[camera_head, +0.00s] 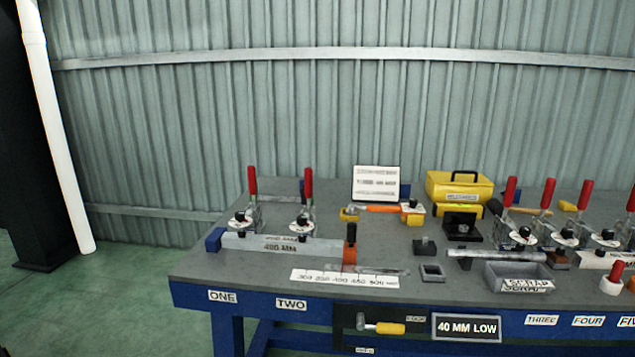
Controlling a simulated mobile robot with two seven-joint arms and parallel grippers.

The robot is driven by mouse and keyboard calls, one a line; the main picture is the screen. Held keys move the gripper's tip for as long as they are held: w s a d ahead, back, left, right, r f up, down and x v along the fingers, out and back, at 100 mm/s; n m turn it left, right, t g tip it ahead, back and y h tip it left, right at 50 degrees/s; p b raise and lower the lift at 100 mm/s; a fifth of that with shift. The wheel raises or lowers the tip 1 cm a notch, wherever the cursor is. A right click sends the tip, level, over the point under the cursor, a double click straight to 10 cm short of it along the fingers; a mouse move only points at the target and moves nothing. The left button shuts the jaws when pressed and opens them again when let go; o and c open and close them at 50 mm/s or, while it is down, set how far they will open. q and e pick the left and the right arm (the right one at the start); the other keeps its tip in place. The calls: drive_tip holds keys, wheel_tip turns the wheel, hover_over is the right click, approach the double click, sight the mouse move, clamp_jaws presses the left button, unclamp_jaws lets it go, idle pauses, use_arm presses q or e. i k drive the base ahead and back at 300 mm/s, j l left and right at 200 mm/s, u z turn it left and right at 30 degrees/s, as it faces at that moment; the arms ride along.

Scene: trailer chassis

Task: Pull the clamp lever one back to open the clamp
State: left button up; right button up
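Clamp lever one (253,181) is a red handle standing nearly upright on a metal toggle clamp (250,213) at the left end of the bench, behind the label ONE (222,296). The clamp's black-tipped end (240,217) sits at or just above a long grey bar (283,244). I cannot tell whether it presses on the bar. A second red lever (308,182) stands upright on a like clamp to the right, behind the label TWO (290,304). Neither gripper is in view.
The grey-topped bench (200,265) also holds a yellow toolbox (459,186), a grey tray (515,278), a white ruler (343,278) and several red-levered clamps at right. A blue block (214,240) sits by the bar's left end. Green floor lies left of the bench.

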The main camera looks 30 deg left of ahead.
sight(251, 171)
drive_tip(key=j+z, duration=0.35)
drive_tip(key=j, duration=0.2)
drive_tip(key=j+z, duration=0.3)
drive_tip(key=j, duration=0.25)
drive_tip(key=k+j+z, duration=0.1)
drive_tip(key=j+z, duration=0.25)
drive_tip(key=j, duration=0.2)
drive_tip(key=k+j+z, duration=0.15)
drive_tip(key=j+z, duration=0.15)
drive_tip(key=j, duration=0.2)
